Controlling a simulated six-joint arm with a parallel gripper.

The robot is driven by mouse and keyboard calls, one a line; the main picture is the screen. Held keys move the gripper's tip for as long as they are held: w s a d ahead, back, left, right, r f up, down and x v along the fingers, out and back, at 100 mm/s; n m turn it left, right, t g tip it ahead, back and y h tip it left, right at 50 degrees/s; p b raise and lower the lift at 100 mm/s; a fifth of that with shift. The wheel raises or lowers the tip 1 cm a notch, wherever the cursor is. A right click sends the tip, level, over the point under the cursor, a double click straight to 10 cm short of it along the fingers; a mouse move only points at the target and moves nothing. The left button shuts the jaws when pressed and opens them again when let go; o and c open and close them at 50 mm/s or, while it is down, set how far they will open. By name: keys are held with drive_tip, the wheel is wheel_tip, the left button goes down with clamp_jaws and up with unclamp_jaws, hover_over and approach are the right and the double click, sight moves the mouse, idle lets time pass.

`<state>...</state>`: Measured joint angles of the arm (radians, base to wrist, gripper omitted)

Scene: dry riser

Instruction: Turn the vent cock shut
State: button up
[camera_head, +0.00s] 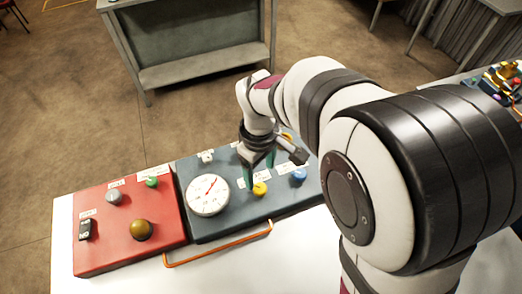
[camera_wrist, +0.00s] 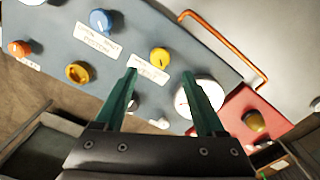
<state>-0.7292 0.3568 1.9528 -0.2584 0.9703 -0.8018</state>
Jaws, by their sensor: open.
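A yellow ring-like knob (camera_wrist: 78,72) and an orange knob (camera_wrist: 18,47) show at the wrist view's left. My gripper (camera_wrist: 161,74) is open and empty above the panel; its left finger partly hides a grey part (camera_wrist: 134,104).
A white dial gauge (camera_head: 208,195) stands left of the yellow knob. An orange bar handle (camera_head: 218,244) runs along the front. The red box (camera_head: 105,250) at left has a brass dome (camera_head: 141,230), a green button (camera_head: 151,182) and a black switch (camera_head: 86,229).

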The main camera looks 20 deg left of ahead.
wheel_tip(320, 180, up, 8)
drive_tip(key=shift+r, duration=0.2)
drive_tip(key=s+d+r+m, duration=0.1)
drive_tip(key=s+d+m, duration=0.1)
drive_tip(key=d+m, duration=0.4)
drive_tip(key=s+d+r+m, duration=0.1)
drive_tip(key=s+d+m, duration=0.25)
drive_tip(key=d, duration=0.45)
drive_tip(key=s+d+f+m+y, duration=0.1)
drive_tip(key=s+d+f+m, duration=0.1)
drive_tip(key=s+d+m, duration=0.4)
drive_tip(key=s+m, duration=0.2)
drive_tip(key=m, duration=0.2)
drive_tip(key=shift+s+d+f+m+y, duration=0.25)
drive_tip(key=shift+s+d+m+y, duration=0.05)
drive_tip(key=shift+m+y, duration=0.1)
